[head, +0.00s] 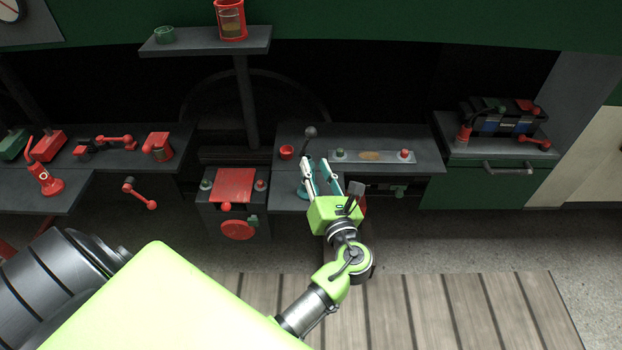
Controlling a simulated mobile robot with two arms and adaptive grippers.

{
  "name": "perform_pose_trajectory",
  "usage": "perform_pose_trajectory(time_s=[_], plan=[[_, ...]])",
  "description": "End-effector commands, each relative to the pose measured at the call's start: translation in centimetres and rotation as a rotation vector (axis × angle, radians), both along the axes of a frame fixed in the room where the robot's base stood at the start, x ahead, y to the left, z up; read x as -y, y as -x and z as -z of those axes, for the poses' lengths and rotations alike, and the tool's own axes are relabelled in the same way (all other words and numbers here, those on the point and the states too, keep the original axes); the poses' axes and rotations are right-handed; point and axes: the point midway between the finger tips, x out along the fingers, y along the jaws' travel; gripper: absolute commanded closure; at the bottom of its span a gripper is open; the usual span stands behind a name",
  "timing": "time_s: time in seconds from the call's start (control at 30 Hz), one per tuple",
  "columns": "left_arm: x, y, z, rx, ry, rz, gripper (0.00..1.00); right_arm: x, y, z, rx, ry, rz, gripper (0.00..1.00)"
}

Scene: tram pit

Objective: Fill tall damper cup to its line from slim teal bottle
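A tall red cup (230,22) with a see-through front and amber-brown content stands upright on the raised shelf at the top left. Its fill line is too small to make out. My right gripper is not in view.
The raised shelf (180,46) also holds a green ring-like cup (165,35). Red tools crowd the left bench. A toolbox stands at right.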

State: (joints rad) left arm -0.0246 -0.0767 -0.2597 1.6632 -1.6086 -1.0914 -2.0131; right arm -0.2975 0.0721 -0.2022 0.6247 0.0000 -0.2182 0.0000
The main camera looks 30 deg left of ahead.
Motion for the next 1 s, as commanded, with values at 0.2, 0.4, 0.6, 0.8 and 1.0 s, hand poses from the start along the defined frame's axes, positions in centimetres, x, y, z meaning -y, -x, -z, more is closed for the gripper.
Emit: perform_pose_trajectory(time_s=[0.2, 0.4, 0.6, 0.8, 1.0], plan=[[-2.7, -2.6, -0.1, 0.001, 0.000, 0.001, 0.73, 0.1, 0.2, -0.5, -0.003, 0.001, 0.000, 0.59], [-3.8, -3.4, 0.0, 0.000, 0.002, 0.001, 0.73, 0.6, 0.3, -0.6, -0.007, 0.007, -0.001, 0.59], [-6.0, -5.4, 0.1, 0.000, 0.000, 0.000, 0.73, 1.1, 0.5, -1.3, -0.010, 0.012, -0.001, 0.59], [-7.2, -6.6, 0.3, 0.000, 0.003, 0.001, 0.73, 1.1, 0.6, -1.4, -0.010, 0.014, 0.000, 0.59], [-7.3, -6.6, 0.4, 0.000, 0.004, 0.002, 0.73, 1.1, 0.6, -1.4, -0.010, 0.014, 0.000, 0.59]])
